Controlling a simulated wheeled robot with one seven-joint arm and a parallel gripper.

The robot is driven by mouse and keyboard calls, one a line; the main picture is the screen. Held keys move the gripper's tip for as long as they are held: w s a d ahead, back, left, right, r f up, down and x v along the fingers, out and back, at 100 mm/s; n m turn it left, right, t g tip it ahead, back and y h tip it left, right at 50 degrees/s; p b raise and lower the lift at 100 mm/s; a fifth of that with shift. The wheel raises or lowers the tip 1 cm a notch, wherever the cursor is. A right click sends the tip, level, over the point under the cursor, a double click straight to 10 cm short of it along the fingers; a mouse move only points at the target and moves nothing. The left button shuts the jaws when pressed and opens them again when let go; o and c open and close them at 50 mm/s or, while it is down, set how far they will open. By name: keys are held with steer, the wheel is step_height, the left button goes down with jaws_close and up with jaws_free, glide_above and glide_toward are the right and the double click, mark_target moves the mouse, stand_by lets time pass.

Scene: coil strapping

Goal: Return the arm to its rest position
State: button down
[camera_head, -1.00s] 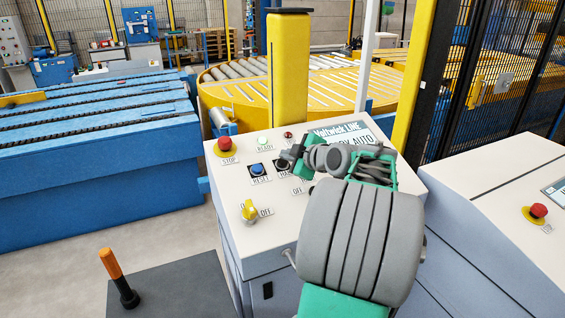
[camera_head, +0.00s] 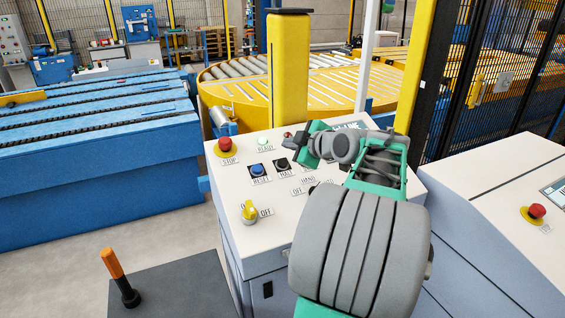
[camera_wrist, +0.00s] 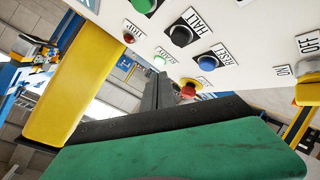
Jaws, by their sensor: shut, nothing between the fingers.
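My gripper (camera_head: 292,144) is shut and empty. In the camera_head view it points left above the back part of the white control panel (camera_head: 262,238), apart from the buttons as far as I can see. My arm bends over the panel's right side and hides much of its display (camera_head: 352,126). In the camera_wrist view the grey shut fingers (camera_wrist: 160,92) show in front of the panel, with nothing between them.
The panel carries a red stop button (camera_head: 225,146), a blue reset button (camera_head: 257,170), a black halt button (camera_head: 282,164) and a yellow switch (camera_head: 249,211). A yellow post (camera_head: 288,75) stands close behind. A second panel (camera_head: 475,190) stands right.

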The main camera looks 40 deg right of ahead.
stand_by(0.3)
steer(key=a+f, duration=0.1)
steer(key=a, duration=0.3)
steer(key=w+a+f+m+g+y, duration=0.1)
steer(key=a+f, duration=0.1)
steer(key=a, duration=0.2)
steer(key=w+a+f+g, duration=0.1)
steer(key=a, duration=0.3)
steer(key=shift+w+a+f, duration=0.15)
steer(key=shift+w, duration=0.05)
steer(key=a+f, duration=0.1)
steer(key=a, duration=0.1)
steer(key=a+m+g, duration=0.1)
steer(key=a, duration=0.1)
steer(key=s+a+f+g+y, duration=0.1)
steer(key=a, duration=0.1)
steer(key=shift+a+f, duration=0.35)
steer(key=shift+a, duration=0.05)
steer(key=s+a+f+m+g, duration=0.3)
steer(key=s+a+f, duration=0.2)
steer(key=s+a, duration=0.3)
steer(key=s+a+f+m+g, duration=0.2)
steer(key=s+a+f, duration=0.3)
steer(key=s+a, duration=0.3)
steer(key=shift+s+a+f+m+g, duration=0.35)
steer(key=shift+s+f+m+g, duration=0.05)
steer(key=shift+s+m, duration=0.25)
